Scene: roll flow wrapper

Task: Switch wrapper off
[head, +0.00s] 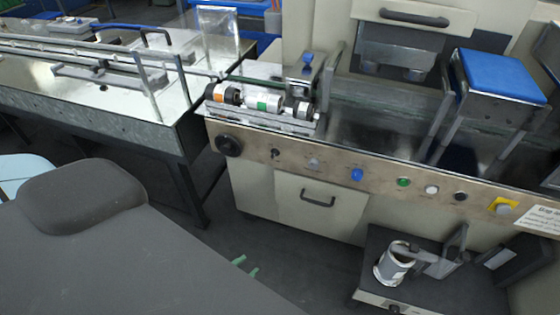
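The wrapper (258,185) is a cream machine with a metal control panel (333,170) along its front. From left to right the panel has a large black knob (228,145), a small black switch (275,153), a grey knob (313,163), a blue button (357,174), a green button (403,182), a white button (431,189), a black knob (460,196) and a grey button on a yellow plate (503,206). My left gripper (246,266) shows only two green fingertips, apart and empty, below and away from the panel. My arm hides the rest. My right gripper is not in view.
A metal conveyor table (150,125) stands at left. Rollers (262,102) sit on the wrapper top, with a blue-topped guard (500,75) at right. A black unit with a film roll (393,263) juts out low at right. Open floor lies below the drawer handle (318,198).

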